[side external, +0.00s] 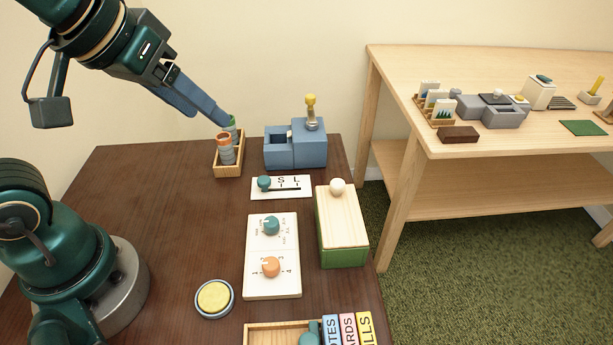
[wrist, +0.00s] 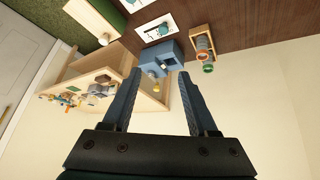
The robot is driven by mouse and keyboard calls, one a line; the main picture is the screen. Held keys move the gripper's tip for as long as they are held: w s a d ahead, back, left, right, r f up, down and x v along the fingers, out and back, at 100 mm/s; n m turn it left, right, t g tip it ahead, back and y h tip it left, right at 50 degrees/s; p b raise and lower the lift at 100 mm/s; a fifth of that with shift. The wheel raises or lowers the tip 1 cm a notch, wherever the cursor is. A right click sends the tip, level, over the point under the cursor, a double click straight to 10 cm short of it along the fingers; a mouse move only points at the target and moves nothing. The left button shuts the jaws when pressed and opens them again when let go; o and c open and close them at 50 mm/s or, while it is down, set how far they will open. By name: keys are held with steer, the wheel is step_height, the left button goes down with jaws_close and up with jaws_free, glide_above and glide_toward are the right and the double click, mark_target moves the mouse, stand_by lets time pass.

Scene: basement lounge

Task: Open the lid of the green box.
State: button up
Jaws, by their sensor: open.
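The green box (side external: 343,256) stands near the right edge of the dark table in the side external view. Its pale wooden lid (side external: 342,216) lies flat on top, closed, with a white round knob (side external: 337,186) at the far end. In the wrist view the lid (wrist: 97,20) shows at the top left, with its knob (wrist: 103,40). My gripper (side external: 224,120) is above the far end of the table, over the wooden tray and well apart from the box. In the wrist view my gripper (wrist: 156,80) is open with nothing between its fingers.
A wooden tray (side external: 228,172) with cylinders, a blue box (side external: 296,150) with a yellow-topped post, and a slider panel (side external: 281,188) stand at the back. A dial panel (side external: 272,285) is left of the green box. A yellow button (side external: 214,298) and books (side external: 348,329) are nearer.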

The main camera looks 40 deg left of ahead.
steer(key=w+d, duration=0.2)
steer(key=w, duration=0.3)
steer(key=m+g, duration=0.2)
glide_toward(338, 183)
steer(key=x, duration=0.2)
steer(key=shift+w+a+f, duration=0.25)
steer(key=shift+a+f, duration=0.1)
steer(key=shift+d+f, duration=0.15)
steer(key=shift+f, duration=0.15)
steer(key=shift+x, duration=2.25)
steer(key=shift+d, duration=0.1)
jaws_close()
